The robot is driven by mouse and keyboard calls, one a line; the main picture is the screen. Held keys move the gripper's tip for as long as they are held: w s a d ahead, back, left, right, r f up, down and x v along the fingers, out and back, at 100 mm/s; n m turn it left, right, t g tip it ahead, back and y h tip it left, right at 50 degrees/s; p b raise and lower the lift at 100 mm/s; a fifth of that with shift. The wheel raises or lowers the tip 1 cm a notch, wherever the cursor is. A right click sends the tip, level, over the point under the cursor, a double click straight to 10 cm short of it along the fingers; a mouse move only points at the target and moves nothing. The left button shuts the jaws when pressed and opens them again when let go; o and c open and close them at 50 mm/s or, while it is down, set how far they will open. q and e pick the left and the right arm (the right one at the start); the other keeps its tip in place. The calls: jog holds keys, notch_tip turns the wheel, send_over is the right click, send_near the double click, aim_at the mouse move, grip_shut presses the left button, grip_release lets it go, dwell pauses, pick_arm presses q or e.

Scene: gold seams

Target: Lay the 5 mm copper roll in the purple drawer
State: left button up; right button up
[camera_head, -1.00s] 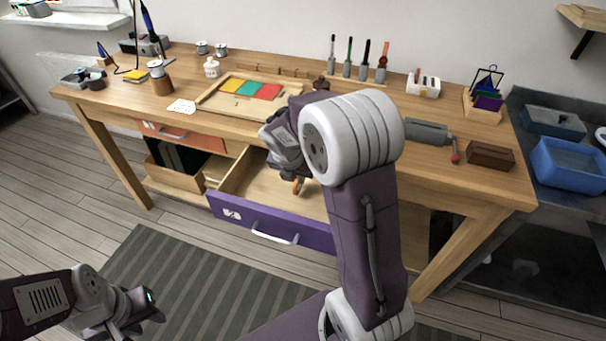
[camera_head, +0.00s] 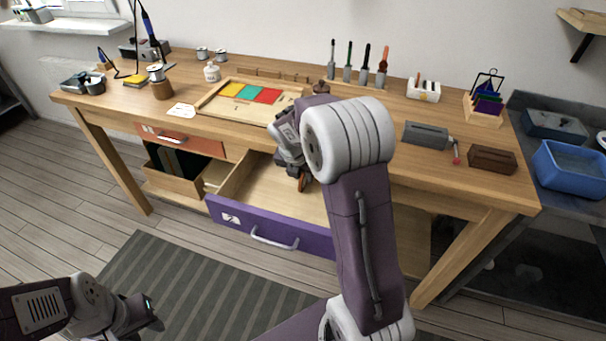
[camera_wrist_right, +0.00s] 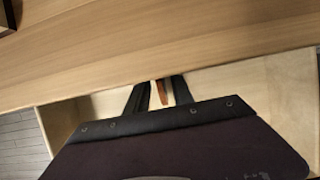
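The purple drawer (camera_head: 285,232) is pulled out below the bench top, with its pale wooden inside showing. My right gripper (camera_head: 301,182) points down inside the drawer's opening. The copper roll (camera_head: 302,185) shows as a small orange-brown piece at its fingertips. In the right wrist view, the copper roll (camera_wrist_right: 161,92) is between the two fingers (camera_wrist_right: 160,94), with pale gaps on both sides, so the gripper looks open around it. I cannot tell whether the roll touches the drawer floor. My left gripper (camera_head: 146,312) is low at the left, away from the bench; its fingers are unclear.
An orange-fronted drawer (camera_head: 180,139) and an open box with dark folders (camera_head: 172,160) are left of the purple drawer. The bench top (camera_head: 290,125) lies above, with a tray of coloured tiles (camera_head: 213,105). The drawer's left side has free room.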

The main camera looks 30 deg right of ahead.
jog(key=shift+r, duration=0.35)
jog(key=p+v, duration=0.4)
jog(key=v, duration=0.7)
jog(key=shift+r, duration=0.35)
jog(key=shift+s+f, duration=0.1)
jog(key=shift+s, duration=0.05)
